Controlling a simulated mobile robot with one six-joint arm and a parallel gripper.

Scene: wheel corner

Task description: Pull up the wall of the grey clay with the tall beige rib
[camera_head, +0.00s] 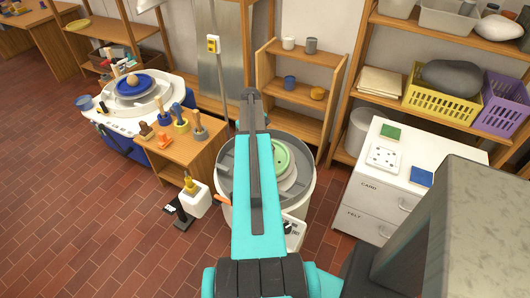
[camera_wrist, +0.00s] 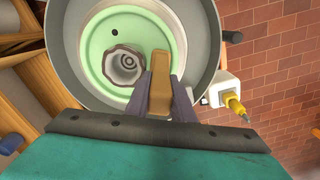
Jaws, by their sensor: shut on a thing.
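In the wrist view the grey clay (camera_wrist: 124,64) is a small, hollow round form with a wavy rim and rings inside. It sits on the pale green bat (camera_wrist: 98,40) of the grey wheel (camera_wrist: 200,78). My gripper (camera_wrist: 163,92) is shut on the tall beige rib (camera_wrist: 160,68), which stands between its two fingers. The rib is just right of the clay; whether they touch I cannot tell. In the head view the green bat (camera_head: 281,158) shows beside my arm, which hides the clay, the rib and my gripper.
A white box with a yellow-handled tool (camera_wrist: 234,103) is right of the wheel. A wooden cabinet (camera_head: 180,150) bears several handled tools at left. Another wheel with a blue bat (camera_head: 134,84) stands beyond it. A white cabinet (camera_head: 390,190) is at right. Brick floor is open at left.

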